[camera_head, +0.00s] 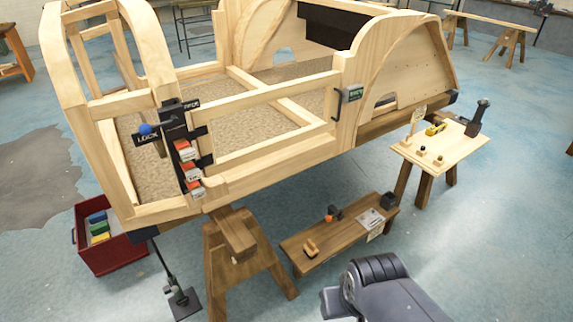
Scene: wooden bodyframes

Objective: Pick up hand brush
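I cannot tell for sure which thing is the hand brush. A small orange-brown wooden piece (311,248), possibly the hand brush, lies on the near left end of a low wooden bench (320,254). It is too small to make out bristles. A part of my grey arm (385,293) shows at the bottom, right of and nearer than the low bench. My gripper's fingers do not show.
A large wooden bodyframe (270,155) stands on a trestle (240,260) behind the bench. Another orange and dark tool (332,213) lies on the bench. A small table (440,150) with tools stands right. A red crate (110,255) sits left.

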